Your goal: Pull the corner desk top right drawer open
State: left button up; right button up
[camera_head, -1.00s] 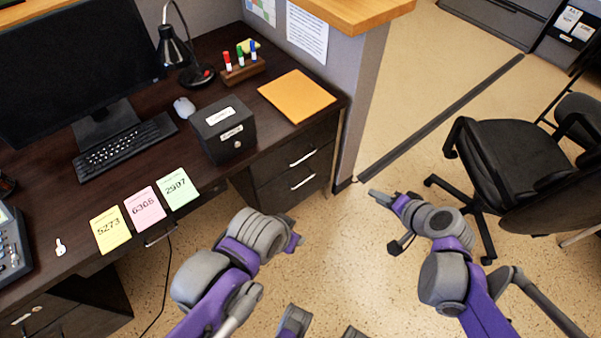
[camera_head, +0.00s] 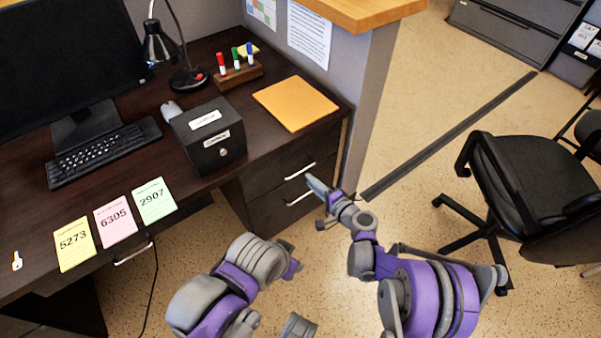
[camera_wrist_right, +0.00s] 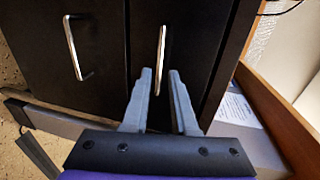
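The corner desk's top right drawer (camera_head: 270,170) is shut, with a dark front and a silver bar handle (camera_head: 300,172). In the right wrist view this handle (camera_wrist_right: 161,60) stands upright, its lower end in line with the gap between the fingers. My right gripper (camera_head: 318,187) is in front of the drawer stack; the right wrist view shows its two fingers (camera_wrist_right: 160,73) apart and empty. I cannot tell whether the fingers are around the handle or short of it. My left gripper (camera_head: 292,268) is low in front of the desk; its fingers are not clear.
A lower drawer handle (camera_head: 298,199) is just below. A grey partition (camera_head: 361,110) borders the desk on the right. A black chair (camera_head: 535,175) stands farther right. A black box (camera_head: 208,138) and an orange envelope (camera_head: 295,103) lie on the desktop.

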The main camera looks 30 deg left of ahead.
aim_at(300, 171)
jog(key=x, duration=0.7)
jog(key=shift+b, duration=0.3)
grip_shut()
dwell(1.0)
